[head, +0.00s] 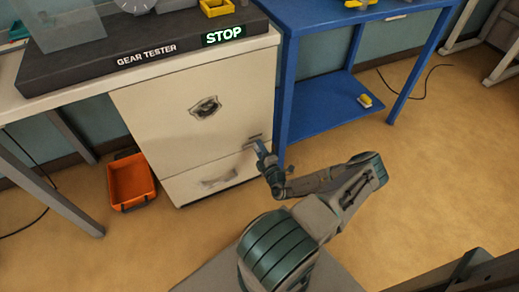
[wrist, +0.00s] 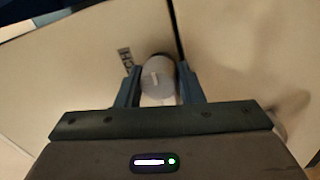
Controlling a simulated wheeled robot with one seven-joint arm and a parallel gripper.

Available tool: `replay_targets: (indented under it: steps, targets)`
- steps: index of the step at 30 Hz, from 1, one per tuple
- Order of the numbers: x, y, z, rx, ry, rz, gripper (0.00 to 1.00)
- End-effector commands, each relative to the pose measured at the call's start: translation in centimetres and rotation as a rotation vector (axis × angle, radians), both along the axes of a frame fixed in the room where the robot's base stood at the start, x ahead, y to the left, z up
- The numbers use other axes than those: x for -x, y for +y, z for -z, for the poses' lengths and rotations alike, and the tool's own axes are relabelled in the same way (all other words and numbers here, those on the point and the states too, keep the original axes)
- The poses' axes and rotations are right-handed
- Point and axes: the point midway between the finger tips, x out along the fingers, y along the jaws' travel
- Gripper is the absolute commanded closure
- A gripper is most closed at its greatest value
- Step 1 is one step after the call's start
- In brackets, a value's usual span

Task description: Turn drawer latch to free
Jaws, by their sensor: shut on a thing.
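The drawer latch is a round grey knob (wrist: 158,88) with a short pale mark on its face, in the wrist view. It sits beside the dark seam between two cream panels. My gripper (wrist: 158,80) has one finger on each side of the knob and is shut on it. A small dark label (wrist: 125,60), partly hidden, stands beside it, ending in "CH". In the head view my gripper (head: 260,150) is at the right side of the cream cabinet (head: 150,125), near the top of its lower drawer (head: 205,182); the knob is hidden there.
A gear tester (head: 150,52) with a lit STOP sign (head: 224,36) stands on top. A blue table (head: 320,105) is close on the right of my gripper. An orange bin (head: 130,182) is on the floor at left. The floor at right is mostly clear.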

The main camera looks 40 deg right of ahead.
Motion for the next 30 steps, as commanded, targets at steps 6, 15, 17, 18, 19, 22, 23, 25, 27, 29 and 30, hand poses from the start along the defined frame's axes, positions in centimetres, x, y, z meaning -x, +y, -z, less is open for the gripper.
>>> replay_targets:
  steps: [6,15,17,18,19,22,23,25,27,29,30]
  targets:
    - [0.0,0.0,0.0,-0.002,0.0,0.0,0.89]
    - [0.0,0.0,0.0,0.0,0.0,0.0,0.45]
    - [0.0,0.0,0.0,0.0,0.0,0.0,0.45]
    - [0.1,0.0,0.0,0.0,0.0,0.0,0.45]
    - [0.1,0.0,0.0,0.0,0.0,0.0,0.45]
    - [0.8,0.2,0.0,0.001,0.0,0.001,0.45]
    - [1.2,0.2,0.0,0.001,0.0,0.001,0.45]
    - [2.4,0.5,0.0,-0.002,0.002,0.002,0.45]
    - [3.9,0.9,0.1,-0.001,0.002,0.003,0.45]
    - [5.2,1.2,0.2,-0.002,0.002,0.003,0.45]
    - [6.2,1.4,0.2,-0.002,0.002,0.003,0.45]
